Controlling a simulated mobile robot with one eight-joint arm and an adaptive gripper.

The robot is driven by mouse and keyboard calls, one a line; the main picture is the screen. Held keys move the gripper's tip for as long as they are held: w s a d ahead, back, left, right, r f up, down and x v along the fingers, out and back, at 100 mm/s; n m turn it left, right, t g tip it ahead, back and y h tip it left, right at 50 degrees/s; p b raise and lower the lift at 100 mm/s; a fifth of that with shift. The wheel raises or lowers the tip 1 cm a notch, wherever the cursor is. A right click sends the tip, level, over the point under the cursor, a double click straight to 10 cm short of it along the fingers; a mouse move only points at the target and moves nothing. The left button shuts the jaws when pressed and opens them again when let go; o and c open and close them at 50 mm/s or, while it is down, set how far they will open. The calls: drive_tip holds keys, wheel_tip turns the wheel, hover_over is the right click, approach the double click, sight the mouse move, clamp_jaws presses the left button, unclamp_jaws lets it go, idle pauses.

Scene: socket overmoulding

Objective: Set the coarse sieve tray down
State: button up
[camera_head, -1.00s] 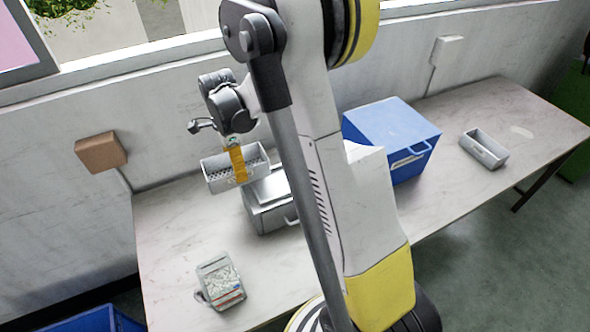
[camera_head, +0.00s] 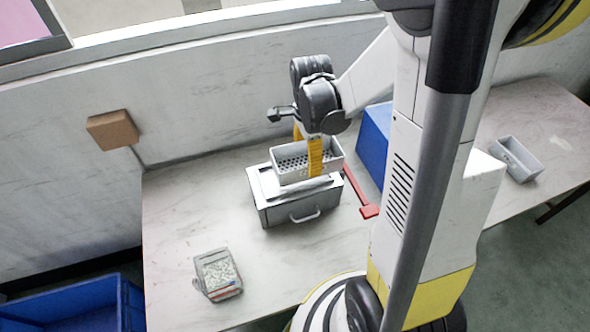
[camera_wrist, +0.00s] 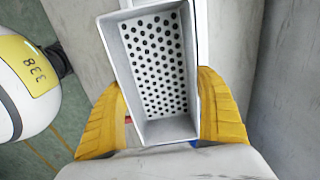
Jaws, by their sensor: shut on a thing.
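The coarse sieve tray (camera_head: 282,178) is a light grey rectangular tray with a perforated floor. My gripper (camera_head: 316,157) is shut on it, with its yellow fingers on the two sides. In the wrist view the tray (camera_wrist: 160,128) fills the space between the fingers and looks empty. In the head view the tray is level over the lid of a grey metal box with a handle (camera_head: 278,212). I cannot tell whether it touches the lid or hangs just above it.
A red-handled thing (camera_head: 368,210) lies right of the metal box. A blue box (camera_head: 374,140) stands behind my arm, and a small grey tray (camera_head: 528,168) lies far right. A container of pale granules (camera_head: 217,272) sits front left. The table's left part is mostly clear.

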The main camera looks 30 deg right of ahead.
sight(294, 161)
drive_tip(key=w+a+f, duration=0.2)
drive_tip(key=w, duration=0.1)
drive_tip(key=shift+f+b, duration=0.15)
drive_tip(key=shift+b, duration=0.25)
wheel_tip(294, 161, down, 4)
drive_tip(key=shift+f+b, duration=0.1)
drive_tip(key=shift+b, duration=0.85)
drive_tip(key=o, duration=0.8)
drive_tip(key=shift+f, duration=0.1)
drive_tip(key=o, duration=0.4)
drive_tip(key=shift+r, duration=0.2)
